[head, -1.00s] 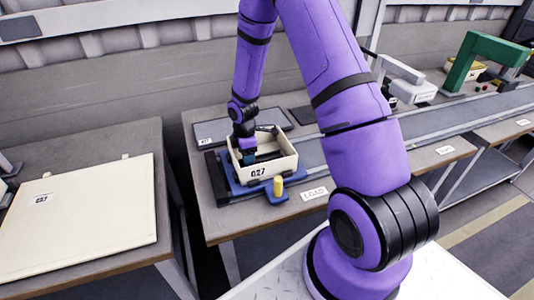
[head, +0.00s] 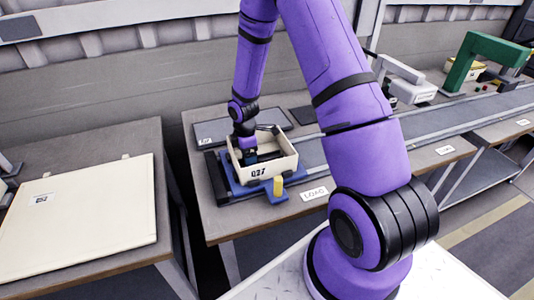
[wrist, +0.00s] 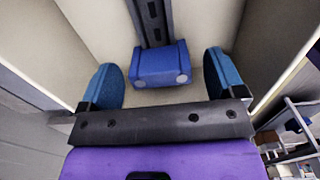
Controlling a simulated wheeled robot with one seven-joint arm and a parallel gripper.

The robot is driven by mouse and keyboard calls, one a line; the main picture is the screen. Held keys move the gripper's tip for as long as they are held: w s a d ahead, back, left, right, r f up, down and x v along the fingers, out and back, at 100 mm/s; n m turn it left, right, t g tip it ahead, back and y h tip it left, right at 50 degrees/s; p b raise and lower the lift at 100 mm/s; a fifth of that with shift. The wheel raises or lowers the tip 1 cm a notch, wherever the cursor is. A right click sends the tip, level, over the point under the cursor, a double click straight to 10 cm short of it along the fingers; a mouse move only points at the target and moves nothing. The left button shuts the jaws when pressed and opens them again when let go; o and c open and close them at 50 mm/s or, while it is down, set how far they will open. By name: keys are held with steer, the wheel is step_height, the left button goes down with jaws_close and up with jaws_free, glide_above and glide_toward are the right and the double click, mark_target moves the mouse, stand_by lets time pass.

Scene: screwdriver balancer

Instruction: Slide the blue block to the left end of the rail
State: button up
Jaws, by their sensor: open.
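The blue block (wrist: 160,66) sits inside the cream box, at the near end of a dark rail (wrist: 152,18) in the wrist view. My gripper (wrist: 161,78) is open, with one blue fingertip on each side of the block and a visible gap at both sides. In the head view my gripper (head: 249,158) reaches down into the cream box (head: 266,172) marked 027. There the block is too small to make out clearly, and the box walls hide part of the rail.
The box stands in a blue fixture (head: 242,193) with a yellow knob (head: 278,186) at its front. A conveyor (head: 430,122) runs off to the right. A cream lid-like panel (head: 80,213) lies on the left table. The box walls stand close around my gripper.

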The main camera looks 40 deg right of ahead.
steer(key=shift+r, duration=0.9)
steer(key=shift+s+d+r, duration=0.1)
steer(key=shift+d+r, duration=0.1)
steer(key=shift+r, duration=1.1)
steer(key=shift+d+r, duration=0.15)
steer(key=shift+r, duration=1.1)
